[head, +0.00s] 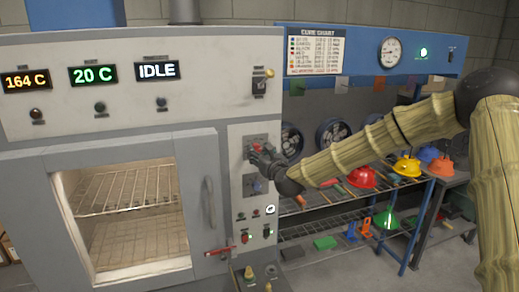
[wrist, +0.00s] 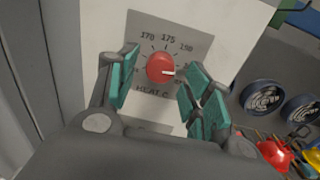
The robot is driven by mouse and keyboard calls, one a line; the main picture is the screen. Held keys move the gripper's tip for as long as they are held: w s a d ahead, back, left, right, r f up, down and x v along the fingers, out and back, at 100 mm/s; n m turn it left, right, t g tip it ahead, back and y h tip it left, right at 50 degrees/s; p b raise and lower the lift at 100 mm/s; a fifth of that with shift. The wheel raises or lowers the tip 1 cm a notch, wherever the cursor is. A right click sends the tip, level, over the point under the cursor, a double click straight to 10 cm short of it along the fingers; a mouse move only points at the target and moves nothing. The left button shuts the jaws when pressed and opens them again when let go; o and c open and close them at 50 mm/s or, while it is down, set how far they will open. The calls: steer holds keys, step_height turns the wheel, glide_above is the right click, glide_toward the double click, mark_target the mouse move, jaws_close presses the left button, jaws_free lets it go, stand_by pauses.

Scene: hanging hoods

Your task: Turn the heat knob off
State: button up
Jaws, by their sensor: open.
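In the head view my gripper (head: 262,158) is at the oven's control panel, in front of the knob (head: 256,148), which is partly hidden.
The oven (head: 120,190) has a closed glass door with a vertical handle (head: 210,202) left of the panel. Displays read 164 C, 20 C and IDLE. Below the knob are a second dial (head: 258,187), small buttons and a red lever (head: 218,252). A rack with coloured hoods (head: 362,178) stands right.

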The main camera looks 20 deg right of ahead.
steer(key=shift+w, duration=0.3)
steer(key=c, duration=1)
steer(key=shift+f+b, duration=0.1)
steer(key=shift+b, duration=0.25)
